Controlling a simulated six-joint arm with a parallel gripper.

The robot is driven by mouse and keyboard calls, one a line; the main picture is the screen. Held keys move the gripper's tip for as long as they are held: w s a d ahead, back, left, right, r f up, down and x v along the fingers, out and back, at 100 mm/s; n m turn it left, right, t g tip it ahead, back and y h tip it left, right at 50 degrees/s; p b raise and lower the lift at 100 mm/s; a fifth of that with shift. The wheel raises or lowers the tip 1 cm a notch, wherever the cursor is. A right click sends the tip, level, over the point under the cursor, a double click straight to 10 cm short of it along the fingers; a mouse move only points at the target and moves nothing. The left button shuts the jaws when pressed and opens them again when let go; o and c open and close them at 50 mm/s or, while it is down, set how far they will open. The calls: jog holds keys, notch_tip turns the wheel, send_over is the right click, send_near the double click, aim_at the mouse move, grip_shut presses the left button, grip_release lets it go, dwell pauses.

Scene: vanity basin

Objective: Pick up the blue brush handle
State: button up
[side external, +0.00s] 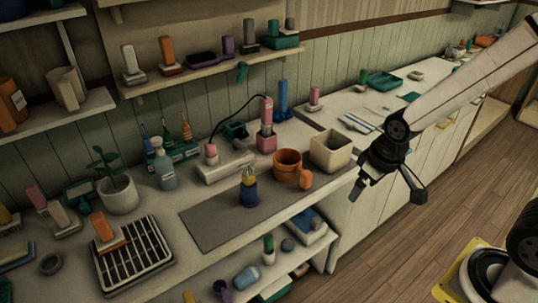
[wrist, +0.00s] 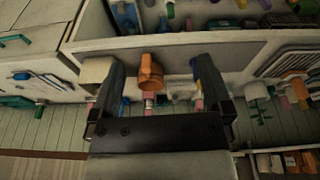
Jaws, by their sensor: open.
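A short dark blue upright piece (side external: 249,194) with a yellow and grey top stands on the grey mat in the side view. In the wrist view the blue piece (wrist: 195,67) shows beside the right finger, partly hidden by it. A taller blue upright handle (side external: 282,97) stands at the back of the counter by the wall. I cannot tell for certain which is the brush handle. My gripper (side external: 390,193) is open and empty, up in front of the counter and right of both. Its spread fingers also show in the wrist view (wrist: 163,62).
An orange pot (side external: 287,163) with a small orange piece (side external: 306,180) beside it and a cream square box (side external: 331,150) stand between my gripper and the short blue piece. A pink device (side external: 266,125) stands behind. The grey mat (side external: 210,228) has bare room at its left.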

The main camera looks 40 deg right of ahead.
jog(key=w+a+f+n+g, duration=0.15)
jog(key=w+n, duration=0.25)
jog(key=w, duration=0.5)
jog(key=w+a+n, duration=0.3)
jog(key=w+n, duration=0.2)
jog(key=w, duration=0.4)
jog(key=n, duration=0.8)
send_over(249, 183)
jog(key=w+d, duration=0.1)
jog(key=d, duration=0.1)
jog(key=shift+g, duration=0.45)
notch_tip(249, 183, down, 6)
jog(key=shift+r, duration=0.2)
jog(key=shift+w+a+f+n, duration=0.35)
jog(key=shift+w+a+n, duration=0.05)
jog(key=shift+n, duration=0.3)
jog(key=shift+f, duration=1.3)
jog(key=shift+f, duration=0.1)
jog(key=shift+a+f, duration=0.15)
jog(key=shift+f, duration=2.35)
